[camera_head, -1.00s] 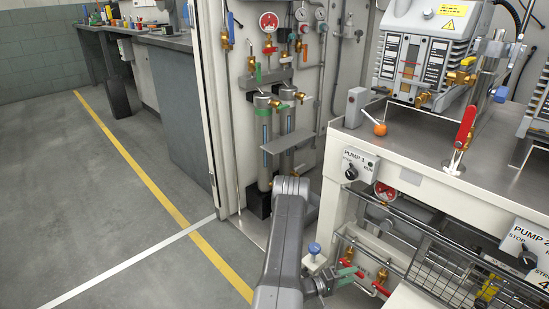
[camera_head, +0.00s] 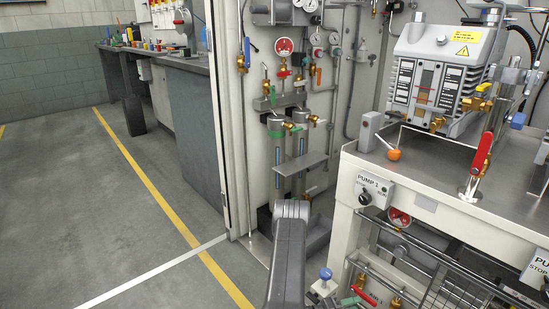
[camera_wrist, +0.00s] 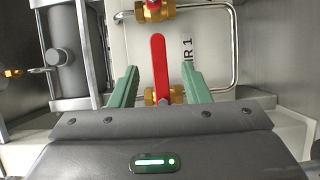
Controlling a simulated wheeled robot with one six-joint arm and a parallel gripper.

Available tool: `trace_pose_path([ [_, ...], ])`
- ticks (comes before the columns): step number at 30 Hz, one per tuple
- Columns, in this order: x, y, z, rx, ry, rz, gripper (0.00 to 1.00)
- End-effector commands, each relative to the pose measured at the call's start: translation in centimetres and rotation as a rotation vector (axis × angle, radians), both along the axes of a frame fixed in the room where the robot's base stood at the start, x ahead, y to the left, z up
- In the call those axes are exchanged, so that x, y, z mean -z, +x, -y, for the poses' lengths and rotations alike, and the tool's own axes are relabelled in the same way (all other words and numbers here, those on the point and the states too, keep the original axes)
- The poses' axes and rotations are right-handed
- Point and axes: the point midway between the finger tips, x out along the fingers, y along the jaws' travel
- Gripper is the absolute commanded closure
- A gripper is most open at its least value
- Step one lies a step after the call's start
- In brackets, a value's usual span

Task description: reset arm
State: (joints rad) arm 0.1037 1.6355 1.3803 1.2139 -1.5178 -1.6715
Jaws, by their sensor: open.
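My gripper (camera_wrist: 160,84) shows in the wrist view with its two green fingers apart. A red lever handle (camera_wrist: 158,60) on a brass valve stands between the fingers in that picture; no grip on it shows, and I cannot tell the distance. In the head view my grey arm reaches down at the bottom centre. The fingers are not clear there, low beside the pump bench (camera_head: 440,205).
A second brass valve (camera_wrist: 152,11) with a red handle and a bent metal rail (camera_wrist: 236,50) lie close by. A grey cylinder (camera_wrist: 65,45) stands at left. The gas panel (camera_head: 345,75) is behind my arm. The floor (camera_head: 80,200) at left is clear.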

Motion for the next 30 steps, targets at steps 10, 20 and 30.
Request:
trace_pose_path([
  [10, 0.0, 0.9, 3.9, 0.005, 0.001, 0.003, 0.57],
  [20, 0.7, 1.8, 6.8, -0.001, 0.061, 0.073, 0.57],
  [30, 1.1, 1.8, 6.8, 0.0, 0.103, 0.121, 0.57],
])
